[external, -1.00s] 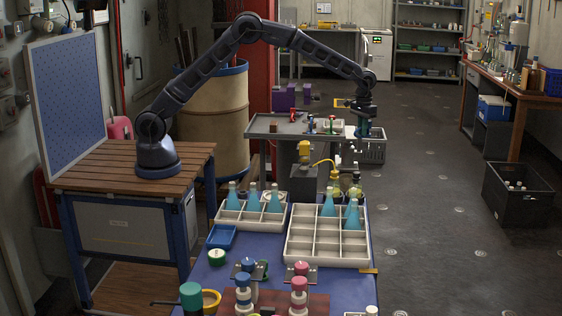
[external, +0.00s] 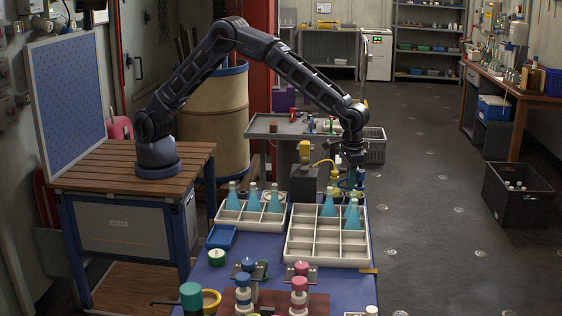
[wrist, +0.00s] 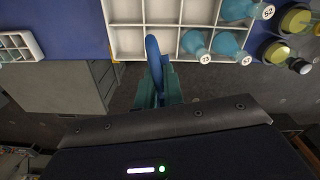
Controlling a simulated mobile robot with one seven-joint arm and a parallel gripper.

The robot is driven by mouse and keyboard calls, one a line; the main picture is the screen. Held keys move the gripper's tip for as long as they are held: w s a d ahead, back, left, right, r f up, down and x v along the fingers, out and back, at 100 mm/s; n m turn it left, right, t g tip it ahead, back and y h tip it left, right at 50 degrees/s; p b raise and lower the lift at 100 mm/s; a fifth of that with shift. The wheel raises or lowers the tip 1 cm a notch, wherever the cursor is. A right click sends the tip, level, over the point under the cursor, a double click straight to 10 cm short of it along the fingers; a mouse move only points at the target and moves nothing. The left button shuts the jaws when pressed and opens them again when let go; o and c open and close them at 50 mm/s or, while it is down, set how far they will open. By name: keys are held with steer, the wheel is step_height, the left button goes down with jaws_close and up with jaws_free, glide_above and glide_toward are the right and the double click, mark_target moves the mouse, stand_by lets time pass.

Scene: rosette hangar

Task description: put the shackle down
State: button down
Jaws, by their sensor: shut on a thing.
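My gripper (external: 352,172) is shut on a blue shackle. The shackle shows in the wrist view (wrist: 154,58) as a narrow blue shape, seen almost edge-on, between the teal fingers (wrist: 157,88). It is held in the air near the far right end of the blue table, by the large white divided tray (external: 327,262). In the wrist view its tip overlaps the tray's edge (wrist: 134,59). In the external view the shackle is small and partly lost against the bottles and gripper. I cannot tell its exact height above the table.
The large tray holds several blue bottles (external: 352,215) on its right side; its front and left compartments look empty. A smaller tray (external: 228,222) with bottles is left. A black box with a yellow top (external: 304,180) stands behind.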

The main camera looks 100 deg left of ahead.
steer(key=s+d+f+m, duration=0.1)
steer(key=s+d, duration=0.4)
steer(key=d, duration=0.4)
steer(key=s+d+f+m, duration=0.1)
steer(key=s+d+m, duration=0.1)
steer(key=s+d, duration=0.6)
steer(key=f, duration=0.6)
steer(key=w+d+f, duration=0.1)
steer(key=f, duration=0.6)
steer(key=w+f, duration=0.1)
steer(key=f, duration=0.5)
steer(key=shift+d+f, duration=0.35)
steer(key=shift+d, duration=0.05)
steer(key=shift+f, duration=0.15)
steer(key=c, duration=1.5)
jaws_free()
